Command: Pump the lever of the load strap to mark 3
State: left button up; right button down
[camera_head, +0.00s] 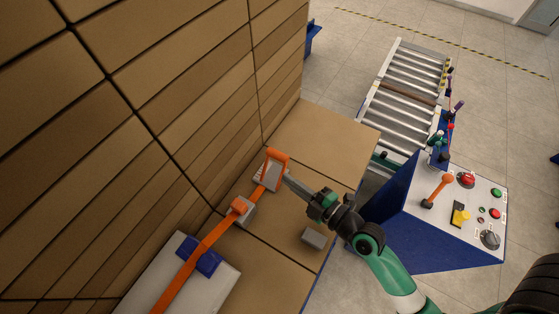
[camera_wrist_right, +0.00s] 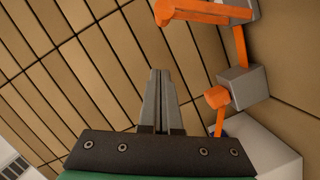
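The orange load strap (camera_head: 205,246) runs up from the lower left over a blue pad. It passes a grey block with an orange knob (camera_head: 240,207). The orange looped lever (camera_head: 277,156) stands at its far end above a light grey base (camera_head: 266,180). In the right wrist view the lever (camera_wrist_right: 205,12) is at the top, beyond my fingertips. My right gripper (camera_head: 289,178) is just right of the lever; in the wrist view its two fingers (camera_wrist_right: 161,72) are together with nothing between them. No mark numbers are readable. My left gripper is not in view.
Tall stacked cardboard boxes (camera_head: 160,60) wall off the left. A small grey block (camera_head: 313,238) lies on the cardboard top near its right edge. A blue control console (camera_head: 450,222) with an orange-knobbed lever and buttons stands at right, with a roller conveyor (camera_head: 402,90) behind.

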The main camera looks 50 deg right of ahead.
pick_arm(q)
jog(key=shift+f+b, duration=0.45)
jog(key=shift+b, duration=0.25)
pick_arm(e)
jog(key=w+d+f, duration=0.3)
jog(key=w, duration=0.4)
jog(key=shift+d, duration=0.35)
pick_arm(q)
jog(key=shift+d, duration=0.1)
pick_arm(e)
jog(key=shift+w, duration=0.1)
